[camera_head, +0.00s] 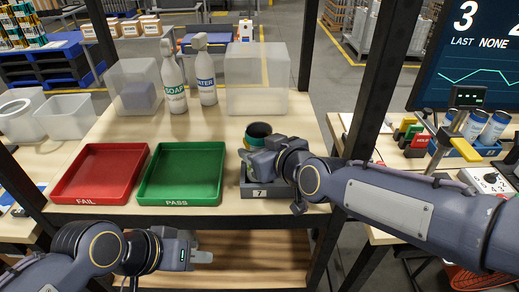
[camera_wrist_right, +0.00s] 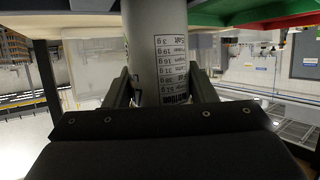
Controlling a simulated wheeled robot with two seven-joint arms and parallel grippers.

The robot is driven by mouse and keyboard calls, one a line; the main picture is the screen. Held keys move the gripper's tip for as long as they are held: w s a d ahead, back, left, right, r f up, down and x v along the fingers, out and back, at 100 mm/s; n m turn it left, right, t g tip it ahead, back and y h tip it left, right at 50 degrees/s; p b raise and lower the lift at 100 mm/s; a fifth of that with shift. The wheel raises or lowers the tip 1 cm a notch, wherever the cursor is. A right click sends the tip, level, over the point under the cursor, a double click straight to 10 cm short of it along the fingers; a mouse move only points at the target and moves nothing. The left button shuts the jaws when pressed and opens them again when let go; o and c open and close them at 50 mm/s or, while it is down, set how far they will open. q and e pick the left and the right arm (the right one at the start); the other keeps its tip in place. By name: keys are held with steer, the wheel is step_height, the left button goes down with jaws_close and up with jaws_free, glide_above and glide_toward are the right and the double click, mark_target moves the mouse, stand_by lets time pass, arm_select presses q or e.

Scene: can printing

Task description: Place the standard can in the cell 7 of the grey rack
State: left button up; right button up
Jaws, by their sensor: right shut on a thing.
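A can with a dark round top and a teal band (camera_head: 259,131) stands upright at the grey rack (camera_head: 287,193), in the head view. The rack's front label reads 7. My right gripper (camera_head: 252,156) is at the can, above the rack, and hides its lower part. In the right wrist view my right gripper's fingers (camera_wrist_right: 160,88) are shut on the can (camera_wrist_right: 172,45), whose pale side carries a printed nutrition table. Whether its base touches the rack is hidden. My left gripper (camera_head: 200,252) is low at the front, apart from the rack; its finger gap is unclear.
A green PASS tray (camera_head: 182,200) and a red FAIL tray (camera_head: 87,199) lie left of the rack. SOAP (camera_head: 174,85) and WATER (camera_head: 206,82) bottles and translucent bins (camera_head: 257,78) stand behind. A dark frame post (camera_head: 367,75) rises at the right.

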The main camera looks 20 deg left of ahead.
steer(key=shift+f, duration=0.2)
steer(key=o, duration=1)
steer(key=shift+r, duration=0.1)
steer(key=p+v, duration=0.5)
steer(key=v, duration=0.7)
steer(key=shift+r, duration=0.2)
